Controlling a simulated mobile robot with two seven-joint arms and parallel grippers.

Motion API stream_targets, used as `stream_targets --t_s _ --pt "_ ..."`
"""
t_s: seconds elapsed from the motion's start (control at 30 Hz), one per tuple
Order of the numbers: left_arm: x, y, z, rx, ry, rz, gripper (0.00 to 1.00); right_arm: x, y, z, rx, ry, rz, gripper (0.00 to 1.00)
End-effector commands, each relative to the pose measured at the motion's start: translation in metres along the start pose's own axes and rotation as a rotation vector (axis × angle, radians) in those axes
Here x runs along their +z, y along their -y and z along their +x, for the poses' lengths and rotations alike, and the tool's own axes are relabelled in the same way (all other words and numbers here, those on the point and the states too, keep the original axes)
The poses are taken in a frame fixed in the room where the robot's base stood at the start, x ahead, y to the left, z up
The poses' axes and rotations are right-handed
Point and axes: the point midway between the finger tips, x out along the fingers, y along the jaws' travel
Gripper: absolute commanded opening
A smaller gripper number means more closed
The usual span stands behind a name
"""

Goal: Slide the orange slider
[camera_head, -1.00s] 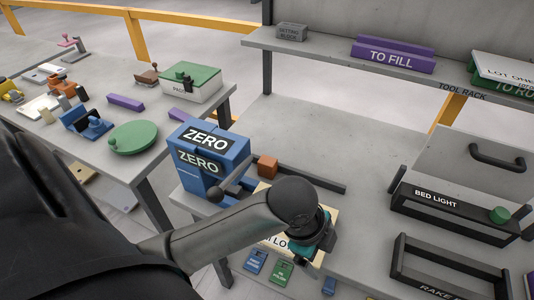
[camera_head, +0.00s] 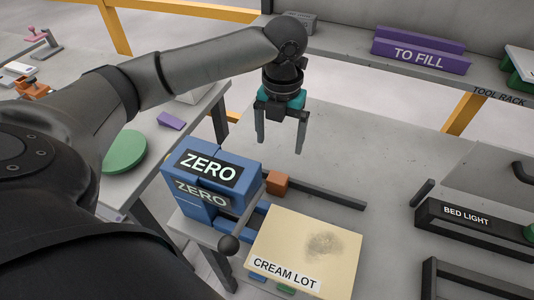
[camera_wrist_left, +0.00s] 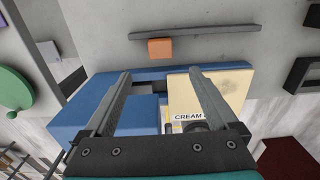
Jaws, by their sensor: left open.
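The orange slider (camera_head: 277,182) is a small block on a dark grey rail (camera_head: 325,194), just right of the blue ZERO box. It also shows near the top of the left wrist view (camera_wrist_left: 160,48), against the rail. My left gripper (camera_head: 280,146) is open and empty, pointing down above the table, behind and above the slider in the head view. In the left wrist view its fingers (camera_wrist_left: 158,82) stand apart, with the slider beyond their tips. The gripper touches nothing that I can see. My right gripper is not in view.
The blue ZERO box (camera_head: 208,171) stands left of the slider. A cream box (camera_head: 318,245) labelled CREAM LOT lies in front. A TO FILL block (camera_head: 420,53) sits on the tool rack behind. A BED LIGHT unit (camera_head: 470,222) stands right.

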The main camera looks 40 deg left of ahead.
Motion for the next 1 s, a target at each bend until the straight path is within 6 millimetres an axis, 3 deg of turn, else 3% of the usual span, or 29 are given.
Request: stream_targets --t_s 0.17,0.4,0.7,1.0 --pt "0.0 -0.002 0.015 0.002 -0.005 0.009 0.93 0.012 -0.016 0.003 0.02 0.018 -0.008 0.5" --pt "-0.001 -0.002 0.066 0.003 -0.006 0.008 0.93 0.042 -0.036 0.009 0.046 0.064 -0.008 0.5" --pt "-0.001 -0.002 0.126 0.003 -0.005 0.008 0.93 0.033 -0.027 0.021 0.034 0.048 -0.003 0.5" --pt "0.0 -0.002 0.15 0.002 -0.001 0.009 0.93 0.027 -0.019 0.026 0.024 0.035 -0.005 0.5"
